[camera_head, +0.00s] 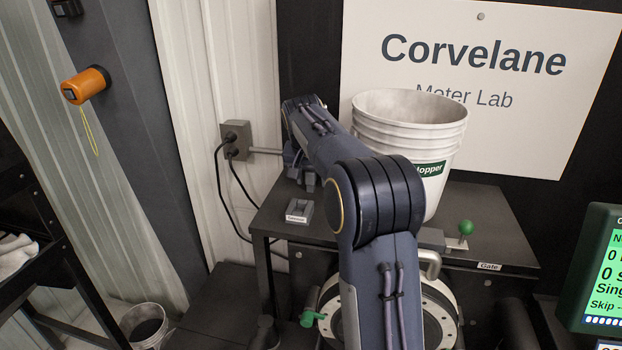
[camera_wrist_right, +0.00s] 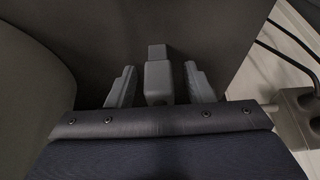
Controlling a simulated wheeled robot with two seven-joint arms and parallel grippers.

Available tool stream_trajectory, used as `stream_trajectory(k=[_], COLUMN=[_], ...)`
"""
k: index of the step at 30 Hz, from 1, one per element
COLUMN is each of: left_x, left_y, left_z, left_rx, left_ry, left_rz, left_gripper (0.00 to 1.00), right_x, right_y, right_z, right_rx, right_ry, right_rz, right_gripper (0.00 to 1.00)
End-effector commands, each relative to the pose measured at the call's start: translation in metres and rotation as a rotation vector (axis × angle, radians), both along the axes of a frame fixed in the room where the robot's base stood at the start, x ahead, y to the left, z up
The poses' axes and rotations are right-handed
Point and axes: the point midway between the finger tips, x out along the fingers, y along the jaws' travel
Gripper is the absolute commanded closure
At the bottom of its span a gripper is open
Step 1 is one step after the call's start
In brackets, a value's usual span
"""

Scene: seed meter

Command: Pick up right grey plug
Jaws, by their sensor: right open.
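In the right wrist view a grey stepped block (camera_wrist_right: 157,82), which looks like the grey plug, lies between the two fingers of my right gripper (camera_wrist_right: 160,88). The fingers are open, with a gap visible on each side of the block. In the head view my right gripper (camera_head: 306,178) is over the left back part of the black table (camera_head: 278,226), largely hidden by its own arm. I cannot pick out the plug clearly there. My left gripper is not in view.
A small labelled grey block (camera_head: 299,210) sits near the table's left edge. A white hopper bucket (camera_head: 410,125) stands right of my arm. A wall outlet box (camera_head: 237,139) with black cables is at the left. A green-knobbed lever (camera_head: 465,229) is at the right.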

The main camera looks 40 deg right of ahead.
Motion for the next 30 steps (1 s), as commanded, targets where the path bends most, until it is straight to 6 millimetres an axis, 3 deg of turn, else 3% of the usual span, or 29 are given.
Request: stream_trajectory(k=[1,11,22,30], left_x=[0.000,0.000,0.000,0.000], left_y=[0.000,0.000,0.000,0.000], left_z=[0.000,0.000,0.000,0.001], left_rx=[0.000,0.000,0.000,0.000], left_ry=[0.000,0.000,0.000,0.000], left_rz=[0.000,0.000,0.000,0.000], left_gripper=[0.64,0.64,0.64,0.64], right_x=[0.000,0.000,0.000,0.001], right_y=[0.000,0.000,0.000,0.000], right_z=[0.000,0.001,0.008,0.049], right_rx=[0.000,0.000,-0.001,-0.001], right_ry=[0.000,0.000,-0.002,-0.005], right_rz=[0.000,0.000,0.000,-0.001], right_gripper=[0.57,1.00,1.00,1.00])
